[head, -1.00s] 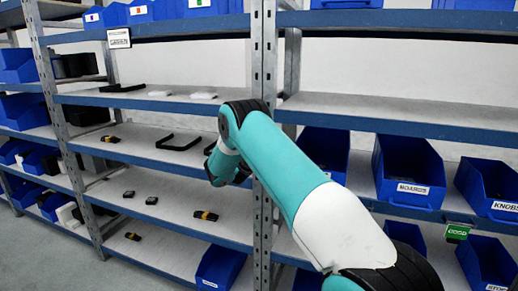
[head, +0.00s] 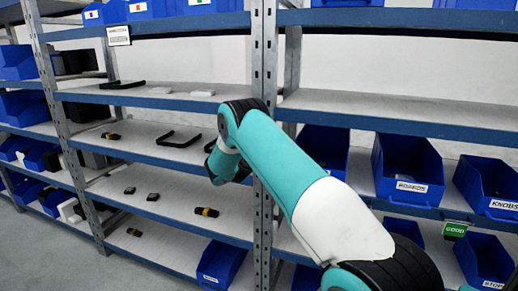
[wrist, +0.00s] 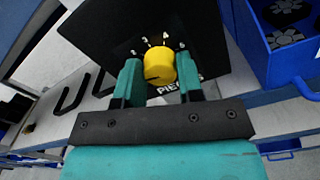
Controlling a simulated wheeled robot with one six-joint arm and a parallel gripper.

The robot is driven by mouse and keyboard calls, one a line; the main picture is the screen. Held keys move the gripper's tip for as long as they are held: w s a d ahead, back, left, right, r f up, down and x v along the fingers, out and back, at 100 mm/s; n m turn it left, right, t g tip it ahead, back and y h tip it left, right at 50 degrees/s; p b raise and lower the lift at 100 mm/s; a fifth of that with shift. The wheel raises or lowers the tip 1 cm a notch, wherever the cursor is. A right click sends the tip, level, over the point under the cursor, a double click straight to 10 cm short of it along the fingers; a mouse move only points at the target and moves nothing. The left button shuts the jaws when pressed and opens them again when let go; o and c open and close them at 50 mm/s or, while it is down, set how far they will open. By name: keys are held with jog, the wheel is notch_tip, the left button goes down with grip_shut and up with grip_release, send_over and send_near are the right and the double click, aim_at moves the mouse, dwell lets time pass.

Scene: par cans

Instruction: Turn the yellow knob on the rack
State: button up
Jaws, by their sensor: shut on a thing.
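The yellow knob (wrist: 160,64) is in the wrist view, on a black panel (wrist: 105,30) with small white numerals around the knob. A dark pointer mark shows low on the knob's face. My gripper (wrist: 160,78) has its two teal fingers on either side of the knob, shut on it. White lettering below the knob is partly covered. In the head view the knob is hidden behind my arm, and the fingers do not show there.
Metal shelves with blue edges fill the head view. Blue bins marked BOARDS (head: 408,170) and KNOBS (head: 488,185) stand at the right. Black U-shaped handles (head: 179,138) and small dark parts lie on the left shelves. A blue bin (wrist: 285,40) is right of the panel.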

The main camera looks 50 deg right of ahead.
jog(key=shift+f, duration=0.2)
jog(key=o, duration=0.9)
jog(key=shift+r, duration=0.1)
jog(key=b+v, duration=0.9)
jog(key=v, duration=0.8)
jog(key=shift+s+a, duration=0.1)
jog(key=shift+a, duration=0.15)
